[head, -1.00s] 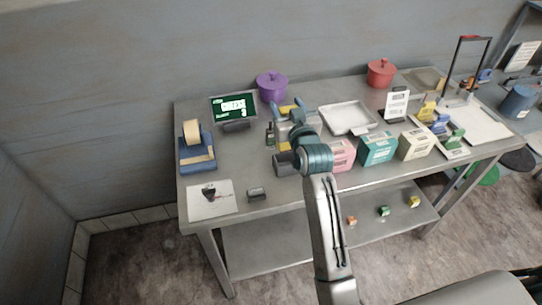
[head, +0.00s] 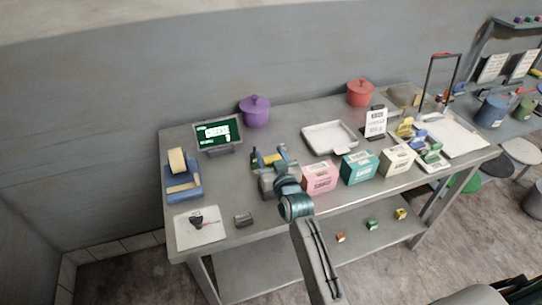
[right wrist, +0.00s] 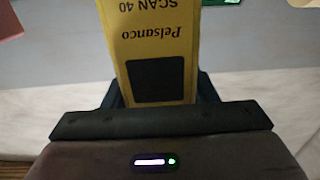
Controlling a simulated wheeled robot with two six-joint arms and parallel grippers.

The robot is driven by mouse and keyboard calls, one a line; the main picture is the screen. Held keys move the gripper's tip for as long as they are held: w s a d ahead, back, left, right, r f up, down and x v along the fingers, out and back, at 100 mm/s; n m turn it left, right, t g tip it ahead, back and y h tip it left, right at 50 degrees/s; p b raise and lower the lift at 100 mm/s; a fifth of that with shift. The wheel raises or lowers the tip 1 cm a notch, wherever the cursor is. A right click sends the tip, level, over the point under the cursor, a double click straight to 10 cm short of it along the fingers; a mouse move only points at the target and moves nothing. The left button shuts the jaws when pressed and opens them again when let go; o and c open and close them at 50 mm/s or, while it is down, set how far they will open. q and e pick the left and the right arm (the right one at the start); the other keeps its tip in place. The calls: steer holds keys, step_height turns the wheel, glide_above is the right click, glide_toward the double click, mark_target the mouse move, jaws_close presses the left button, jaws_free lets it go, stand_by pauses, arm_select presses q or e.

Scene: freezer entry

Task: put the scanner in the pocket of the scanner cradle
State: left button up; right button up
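A yellow scanner (right wrist: 160,45) with a dark square panel and the print "Pelsanco SCAN 40" sits between the dark fingers of my right gripper (right wrist: 157,92). The fingers meet it on both sides. In the head view the yellow scanner (head: 266,158) shows only in part at the blue fingers of my right gripper (head: 267,161), above the table. My left gripper is out of view.
A blue tape dispenser (head: 170,186), a display (head: 217,134) and a purple pot (head: 255,117) stand behind. A pink box (head: 319,179) stands close right of my arm.

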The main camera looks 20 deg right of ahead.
steer(key=o, duration=0.4)
steer(key=shift+o, duration=0.2)
steer(key=shift+r, duration=0.15)
steer(key=s+b, duration=0.4)
steer(key=s, duration=0.8)
steer(key=shift+d, duration=0.25)
